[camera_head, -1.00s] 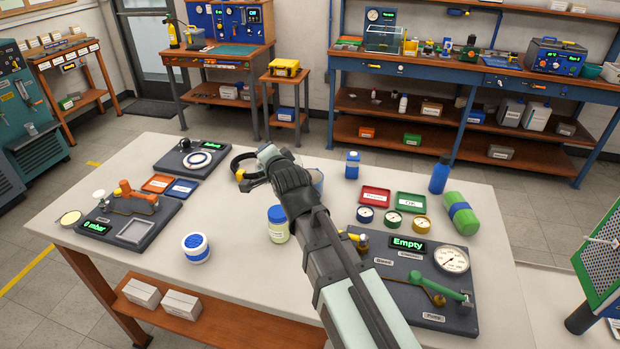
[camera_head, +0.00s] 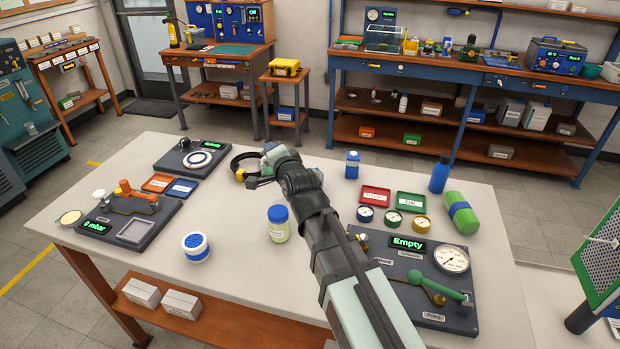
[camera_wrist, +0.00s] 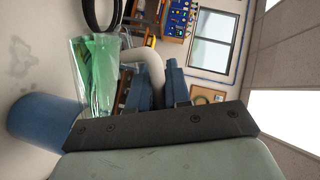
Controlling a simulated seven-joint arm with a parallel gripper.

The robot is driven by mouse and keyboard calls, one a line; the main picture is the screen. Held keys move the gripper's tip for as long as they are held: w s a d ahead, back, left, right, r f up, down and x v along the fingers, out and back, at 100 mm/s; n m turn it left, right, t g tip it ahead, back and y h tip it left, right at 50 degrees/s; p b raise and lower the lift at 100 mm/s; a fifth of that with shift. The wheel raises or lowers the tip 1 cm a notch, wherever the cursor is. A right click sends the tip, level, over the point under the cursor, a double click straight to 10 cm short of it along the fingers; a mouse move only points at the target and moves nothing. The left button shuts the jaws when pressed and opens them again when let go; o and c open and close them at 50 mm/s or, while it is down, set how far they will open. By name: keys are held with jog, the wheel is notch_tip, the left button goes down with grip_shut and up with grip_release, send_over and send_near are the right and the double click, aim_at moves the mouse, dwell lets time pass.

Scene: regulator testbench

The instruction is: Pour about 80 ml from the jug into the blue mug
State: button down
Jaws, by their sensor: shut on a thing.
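In the wrist view, which is turned sideways, a clear jug (camera_wrist: 93,75) with green liquid has a white handle (camera_wrist: 150,66). My gripper (camera_wrist: 158,88) is shut on that handle with its two blue fingers. The blue mug (camera_wrist: 42,120) stands at the lower left of the wrist view, close beside the jug's lower end in the picture. I cannot tell how far the jug is tilted or whether liquid is flowing. In the head view my gripper (camera_head: 262,172) is over the rear middle of the table, and my arm hides the jug and the mug.
A black headset (camera_head: 241,166) lies behind my gripper. A blue-lidded jar (camera_head: 279,224) and a white-and-blue tub (camera_head: 196,247) stand in front. The table's front middle is clear.

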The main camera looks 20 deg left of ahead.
aim_at(265, 160)
jog(key=shift+w+d+r+m+y, duration=0.15)
jog(key=shift+d+r+m, duration=0.15)
jog(key=shift+d, duration=0.15)
jog(key=shift+w+d+r+m+y, duration=0.15)
jog(key=shift+d+m, duration=0.15)
jog(key=shift+d, duration=0.15)
dwell(1.0)
jog(key=shift+a, duration=0.1)
jog(key=shift+s+a+f+n, duration=0.15)
jog(key=shift+a+f+n, duration=0.15)
jog(key=shift+a, duration=0.2)
jog(key=shift+s+a+f+n, duration=0.15)
jog(key=shift+a+n, duration=0.25)
jog(key=shift+a, duration=0.05)
jog(key=shift+s+a+r+n+h, duration=0.1)
jog(key=shift+s+a+n+h, duration=0.1)
jog(key=shift+a+n+h, duration=0.4)
jog(key=shift+s+a+f+n, duration=0.15)
jog(key=shift+f+n, duration=0.35)
jog(key=shift+f, duration=0.25)
jog(key=shift+a+f+n+h, duration=0.1)
jog(key=shift+a+n+h, duration=0.2)
jog(key=shift+n+h, duration=0.25)
jog(key=shift+s, duration=0.1)
